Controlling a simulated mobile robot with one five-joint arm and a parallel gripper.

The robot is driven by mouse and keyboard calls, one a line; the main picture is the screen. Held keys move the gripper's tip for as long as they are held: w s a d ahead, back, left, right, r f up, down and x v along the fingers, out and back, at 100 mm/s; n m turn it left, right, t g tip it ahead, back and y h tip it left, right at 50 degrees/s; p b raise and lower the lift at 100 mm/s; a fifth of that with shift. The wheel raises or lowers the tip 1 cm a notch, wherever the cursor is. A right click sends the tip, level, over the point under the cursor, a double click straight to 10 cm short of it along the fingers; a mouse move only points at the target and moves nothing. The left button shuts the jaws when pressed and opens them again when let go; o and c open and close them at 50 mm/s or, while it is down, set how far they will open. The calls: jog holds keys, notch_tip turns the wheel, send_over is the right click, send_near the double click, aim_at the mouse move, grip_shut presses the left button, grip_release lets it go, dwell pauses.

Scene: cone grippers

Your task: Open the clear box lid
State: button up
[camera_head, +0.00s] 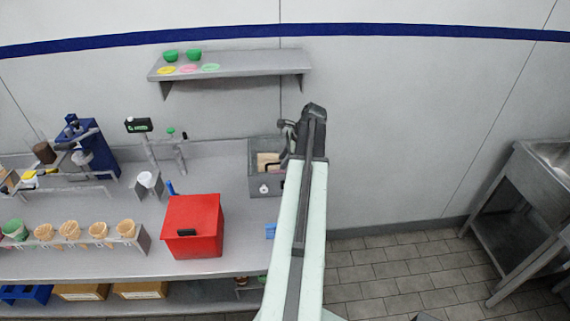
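A grey box (262,187) stands at the back right end of the counter, against the wall. Its top looks see-through, with tan contents (267,160) showing inside and a dark handle (273,165) on top. I take this top to be the clear lid; it appears closed, but its edges are hard to make out. My arm reaches up past the box's right side and covers part of it. My gripper (287,141) is above the back right of the box, seemingly apart from it. Its fingers are small and partly hidden, so their opening cannot be made out.
A red box (193,226) with a black handle sits at the counter's front. A rack (85,240) of cones, a white cup (148,180) and a blue machine (92,148) stand left. A wall shelf (230,65) is above. Floor is open right, before a metal sink table (535,180).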

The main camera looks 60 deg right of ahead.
jog(key=shift+r, duration=0.15)
grip_shut()
dwell(1.1)
